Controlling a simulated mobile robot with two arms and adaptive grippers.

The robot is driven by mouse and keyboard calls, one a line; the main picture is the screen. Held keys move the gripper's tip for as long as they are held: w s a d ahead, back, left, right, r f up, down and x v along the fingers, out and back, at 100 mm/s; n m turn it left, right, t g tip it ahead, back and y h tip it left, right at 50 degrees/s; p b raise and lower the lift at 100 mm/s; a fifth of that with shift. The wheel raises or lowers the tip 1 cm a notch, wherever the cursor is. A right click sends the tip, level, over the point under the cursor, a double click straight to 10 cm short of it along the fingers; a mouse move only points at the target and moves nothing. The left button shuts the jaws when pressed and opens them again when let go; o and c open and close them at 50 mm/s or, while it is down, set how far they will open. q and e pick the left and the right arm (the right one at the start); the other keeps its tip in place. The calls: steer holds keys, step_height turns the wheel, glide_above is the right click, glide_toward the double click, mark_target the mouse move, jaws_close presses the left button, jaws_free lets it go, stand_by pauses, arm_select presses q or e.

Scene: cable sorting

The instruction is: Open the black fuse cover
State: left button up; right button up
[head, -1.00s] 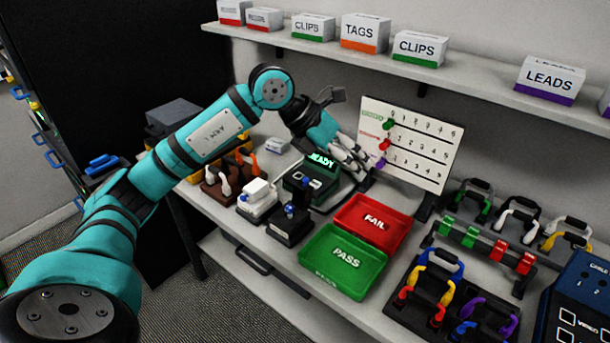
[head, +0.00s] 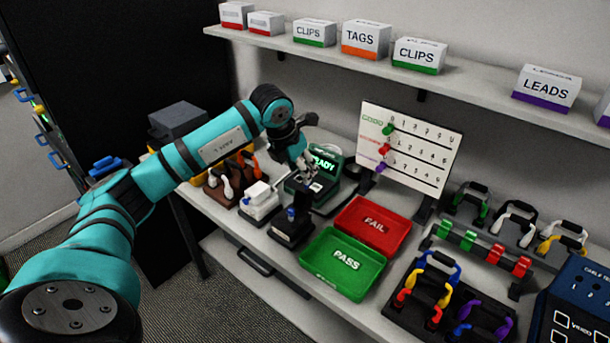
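My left arm reaches in from the left. Its gripper (head: 313,172) points down over the green tester (head: 296,188) with the lit READY screen (head: 325,162). The fingers are small and dark here, and I cannot tell whether they are open or touching anything. A black box (head: 288,236) with a blue knob (head: 292,213) stands just in front of the tester, below the gripper. It may be the black fuse cover, but no label is readable. A white box (head: 262,207) stands to its left. My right gripper is not in view.
The red FAIL tray (head: 375,249) and green PASS tray (head: 323,285) lie right of the black box. A white peg board (head: 420,140) stands behind. Racks of coloured leads (head: 432,285) fill the right side. A shelf (head: 470,86) with labelled boxes hangs above.

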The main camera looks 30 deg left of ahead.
arm_select(q)
steer(key=shift+p+x, duration=0.4)
steer(key=shift+x, duration=2.2)
jaws_close()
